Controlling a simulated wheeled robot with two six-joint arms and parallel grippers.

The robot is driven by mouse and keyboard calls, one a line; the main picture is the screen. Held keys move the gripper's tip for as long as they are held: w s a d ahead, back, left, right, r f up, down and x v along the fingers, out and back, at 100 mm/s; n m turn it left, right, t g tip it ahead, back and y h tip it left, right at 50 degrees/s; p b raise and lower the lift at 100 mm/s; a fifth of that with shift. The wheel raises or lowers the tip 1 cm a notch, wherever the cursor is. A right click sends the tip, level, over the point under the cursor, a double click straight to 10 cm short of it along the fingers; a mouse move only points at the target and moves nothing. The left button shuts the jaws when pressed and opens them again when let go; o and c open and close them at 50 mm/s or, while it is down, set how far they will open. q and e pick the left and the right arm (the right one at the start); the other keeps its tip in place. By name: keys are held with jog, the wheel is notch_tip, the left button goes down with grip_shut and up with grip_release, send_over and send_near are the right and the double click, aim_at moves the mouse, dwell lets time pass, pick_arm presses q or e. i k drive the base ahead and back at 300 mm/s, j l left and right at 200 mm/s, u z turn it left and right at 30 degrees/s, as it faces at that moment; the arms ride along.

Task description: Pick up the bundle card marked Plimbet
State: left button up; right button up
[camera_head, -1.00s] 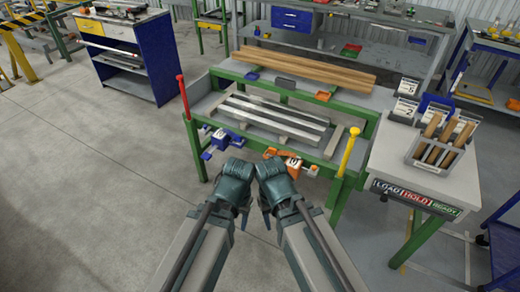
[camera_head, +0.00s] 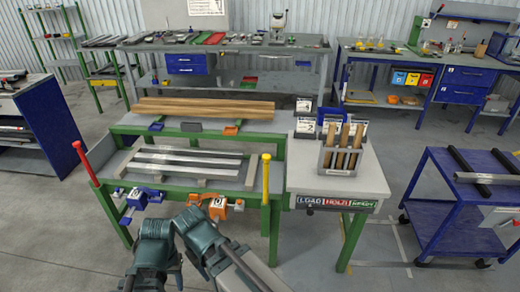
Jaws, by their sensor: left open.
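The rack (camera_head: 337,160) holds brown wooden sticks. A LOAD/HOLD/READY strip (camera_head: 336,203) is on the side table's front. The green runout table (camera_head: 197,186) bears metal bars, with a red post (camera_head: 86,163) and yellow post (camera_head: 266,178). A blue cart (camera_head: 440,205) stands right; floor between is clear.

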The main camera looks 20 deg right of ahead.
aim_at(307, 122)
jog(key=z, duration=0.8)
jog(key=i+j+z, duration=0.1)
jog(key=z, duration=0.4)
jog(key=i+j+z, duration=0.25)
jog(key=z, duration=0.25)
jog(key=i+j+z, duration=0.15)
jog(key=j+z, duration=0.15)
jog(key=z, duration=0.15)
jog(key=i+j+z, duration=0.1)
jog(key=j, duration=0.25)
jog(key=i+j+z, duration=0.1)
jog(key=j, duration=0.25)
jog(key=i+j+z, duration=0.1)
jog(key=j, duration=0.3)
jog(key=i+j+z, duration=0.1)
jog(key=j, duration=0.25)
